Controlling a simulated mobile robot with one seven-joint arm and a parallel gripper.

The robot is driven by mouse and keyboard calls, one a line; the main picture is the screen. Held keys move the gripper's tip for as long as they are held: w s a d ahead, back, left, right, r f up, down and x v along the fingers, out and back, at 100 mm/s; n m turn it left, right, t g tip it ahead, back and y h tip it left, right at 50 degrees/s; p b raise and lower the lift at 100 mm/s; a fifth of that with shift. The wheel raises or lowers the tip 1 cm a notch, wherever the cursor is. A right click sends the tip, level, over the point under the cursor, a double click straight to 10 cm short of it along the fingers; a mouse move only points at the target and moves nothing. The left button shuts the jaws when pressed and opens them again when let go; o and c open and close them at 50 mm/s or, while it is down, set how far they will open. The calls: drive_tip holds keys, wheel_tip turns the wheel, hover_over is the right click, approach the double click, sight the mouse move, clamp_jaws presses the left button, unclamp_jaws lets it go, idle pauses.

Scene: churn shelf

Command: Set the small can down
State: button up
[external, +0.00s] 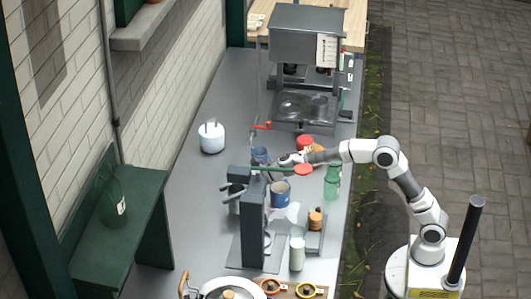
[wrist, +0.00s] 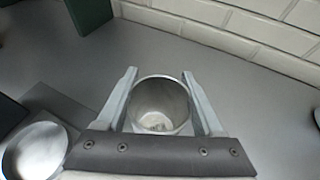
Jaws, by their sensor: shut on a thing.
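The small can shows in the wrist view (wrist: 160,104) as an open-topped, silvery metal can, empty as far as I see into it. My gripper (wrist: 159,74) has one finger on each side of it and is shut on it. In the external view my gripper (external: 272,161) is over the middle of the counter, with a small blue can (external: 260,154) at its fingers. The can looks roughly upright. Its base is hidden, so I cannot tell whether it touches the counter.
The grey counter (external: 180,220) is clear towards the wall. A white-blue canister (external: 212,137) stands at back left. The coffee machine (external: 305,45) is behind.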

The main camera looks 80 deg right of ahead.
drive_tip(key=shift+f+b, duration=0.3)
drive_tip(key=shift+f, duration=0.7)
drive_tip(key=shift+f, duration=0.2)
drive_tip(key=o, duration=1.4)
drive_tip(key=shift+o, duration=0.2)
drive_tip(key=shift+r, duration=0.15)
drive_tip(key=shift+r, duration=0.15)
drive_tip(key=v, duration=1.2)
drive_tip(key=shift+p, duration=0.4)
